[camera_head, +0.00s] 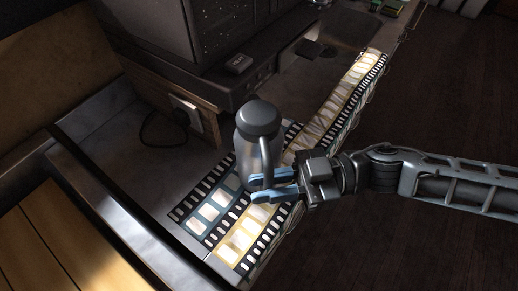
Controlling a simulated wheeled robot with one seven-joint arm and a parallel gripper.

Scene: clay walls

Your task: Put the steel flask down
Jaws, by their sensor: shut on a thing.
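The steel flask (246,154) is a grey, upright bottle with a dark lid and a side handle, in the middle of the head view. My gripper (268,189) comes in from the right and is shut on the flask, its blue fingers at the flask's lower part. The flask is over a worktop covered with film-strip patterns (210,213). I cannot tell whether its base touches the surface, as the fingers hide part of it.
A large dark machine (205,45) stands behind the flask, with a small dark box (238,64) on its ledge. A wall socket (186,109) and a black cable (150,125) are at the left. Dark floor lies to the right.

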